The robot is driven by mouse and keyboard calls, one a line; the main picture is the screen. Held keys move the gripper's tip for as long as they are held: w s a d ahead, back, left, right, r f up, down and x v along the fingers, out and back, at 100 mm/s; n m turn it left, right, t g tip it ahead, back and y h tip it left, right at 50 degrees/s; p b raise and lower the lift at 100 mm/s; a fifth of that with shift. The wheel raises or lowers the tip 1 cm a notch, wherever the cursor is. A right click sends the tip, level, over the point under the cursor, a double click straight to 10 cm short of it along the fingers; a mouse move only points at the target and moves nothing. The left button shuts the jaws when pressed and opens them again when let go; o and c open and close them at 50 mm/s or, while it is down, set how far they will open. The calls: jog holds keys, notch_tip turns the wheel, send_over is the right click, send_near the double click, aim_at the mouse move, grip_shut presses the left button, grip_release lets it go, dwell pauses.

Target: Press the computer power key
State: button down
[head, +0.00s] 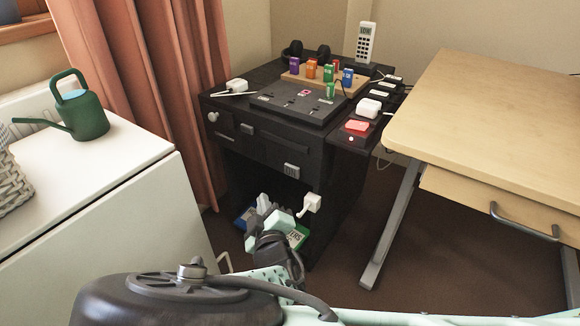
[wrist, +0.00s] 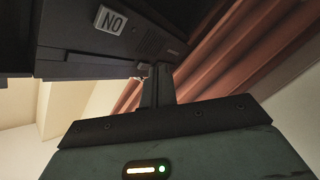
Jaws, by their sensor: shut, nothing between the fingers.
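The black bureau (head: 270,150) stands in the corner in the head view, with knobs, handles and small controls on its front and top. I cannot tell which control is the computer power key. A red block (head: 357,126) with a small pale button (head: 351,139) below it sits at the right front edge. My gripper (head: 263,203) is shut and empty, low in front of the bureau's open lower compartment.
Coloured blocks stand on a wooden strip (head: 292,77) on the bureau. A white crank (head: 310,203) sticks out right of my gripper. A wooden desk (head: 490,110) stands right, a white cabinet (head: 90,190) with a green watering can (head: 84,116) left. Curtains (head: 145,70) hang behind.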

aim_at(286, 171)
jog(key=w+d, duration=0.5)
jog(key=w, duration=0.2)
jog(key=shift+d, duration=0.2)
dwell(0.4)
jog(key=shift+d, duration=0.1)
dwell(1.9)
jog(key=shift+w+d, duration=0.2)
jog(key=shift+w, duration=0.1)
jog(key=shift+w+d+p, duration=0.3)
jog(key=shift+w, duration=0.05)
dwell(0.8)
jog(key=shift+s+a, duration=0.1)
dwell(0.3)
jog(key=shift+s+a, duration=0.45)
jog(key=shift+s, duration=0.15)
jog(key=shift+s+a, duration=0.1)
jog(key=shift+s+a, duration=0.75)
jog(key=shift+s, duration=0.2)
jog(key=shift+s+a, duration=0.7)
jog(key=shift+s, duration=0.25)
